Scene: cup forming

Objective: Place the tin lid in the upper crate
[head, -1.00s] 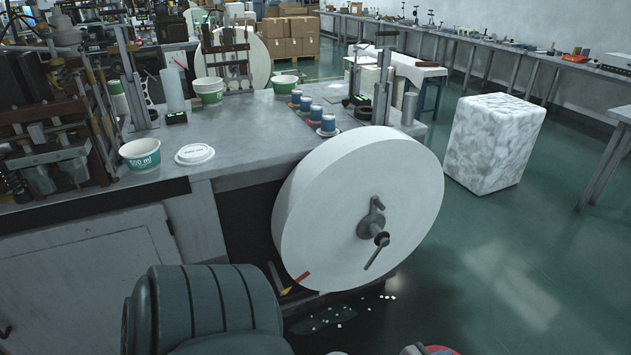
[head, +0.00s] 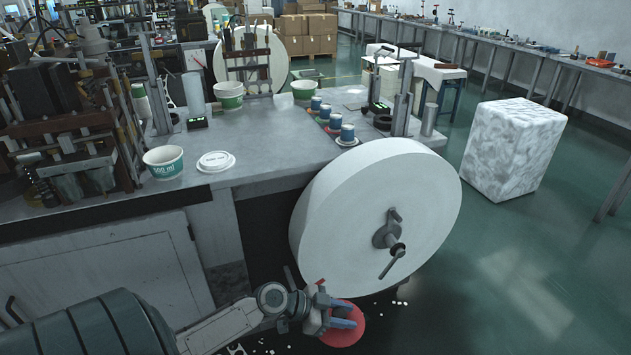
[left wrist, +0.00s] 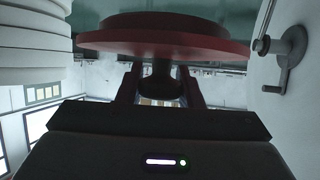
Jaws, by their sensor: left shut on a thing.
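The tin lid shows as a red round disc (head: 344,326) low in the head view, beside the lower part of the big white roll. My left gripper (head: 338,312) is shut on it and holds it in the air. In the left wrist view the lid's red rim (left wrist: 165,42) spans the top, and my left gripper's fingers (left wrist: 157,88) close on a dark knob in the middle of the lid. I cannot make out the upper crate in either view. My right gripper is not in view.
A large white roll (head: 372,205) with a crank stands at the bench end, close to my left gripper. The bench (head: 265,150) holds cups, a white lid (head: 216,161) and metal fixtures. A white marbled block (head: 512,148) stands on the floor. Green floor is free at the right.

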